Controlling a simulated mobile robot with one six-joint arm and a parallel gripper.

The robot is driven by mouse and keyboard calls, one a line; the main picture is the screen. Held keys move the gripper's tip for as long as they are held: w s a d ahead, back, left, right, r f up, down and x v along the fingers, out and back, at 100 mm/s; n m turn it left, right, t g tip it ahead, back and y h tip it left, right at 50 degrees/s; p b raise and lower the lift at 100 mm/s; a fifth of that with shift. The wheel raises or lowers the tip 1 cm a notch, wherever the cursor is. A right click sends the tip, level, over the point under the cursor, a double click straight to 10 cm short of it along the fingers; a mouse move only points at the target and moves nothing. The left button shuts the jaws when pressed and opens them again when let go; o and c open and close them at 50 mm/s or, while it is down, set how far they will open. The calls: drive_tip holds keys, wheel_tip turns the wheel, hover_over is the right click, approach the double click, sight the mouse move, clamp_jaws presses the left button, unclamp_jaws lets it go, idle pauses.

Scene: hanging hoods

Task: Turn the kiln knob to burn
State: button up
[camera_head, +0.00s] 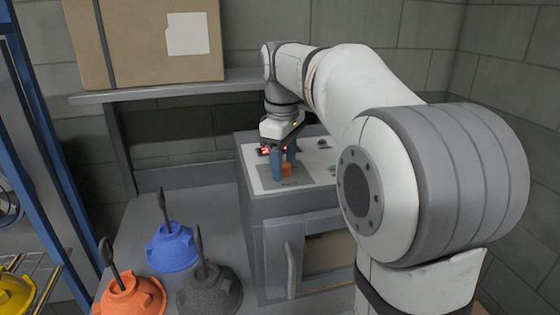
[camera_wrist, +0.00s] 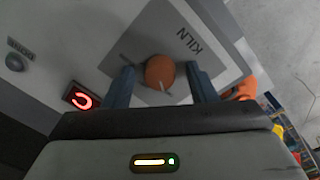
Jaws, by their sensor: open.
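The kiln (camera_head: 262,207) is a grey cabinet with a light control panel on top. Its orange knob (camera_wrist: 160,72) sits beside the word KILN in the wrist view, with a pale pointer mark at its lower edge. In the head view the knob (camera_head: 286,170) is partly hidden by my gripper (camera_head: 284,169). In the wrist view my gripper (camera_wrist: 160,76) is open, its two blue fingers on either side of the knob, with visible gaps. The burn setting cannot be read. A lit red symbol (camera_wrist: 80,97) shows on the panel.
Blue (camera_head: 172,247), orange (camera_head: 130,296) and dark grey (camera_head: 210,292) hoods with upright handles stand left of the kiln. A cardboard box (camera_head: 140,55) rests on a shelf (camera_head: 180,88) behind. A blue rack (camera_head: 40,130) stands left. Another round control (camera_head: 322,143) is on the panel.

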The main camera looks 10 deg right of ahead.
drive_tip(key=shift+c, duration=0.3)
drive_tip(key=c, duration=0.9)
drive_tip(key=shift+a, duration=0.15)
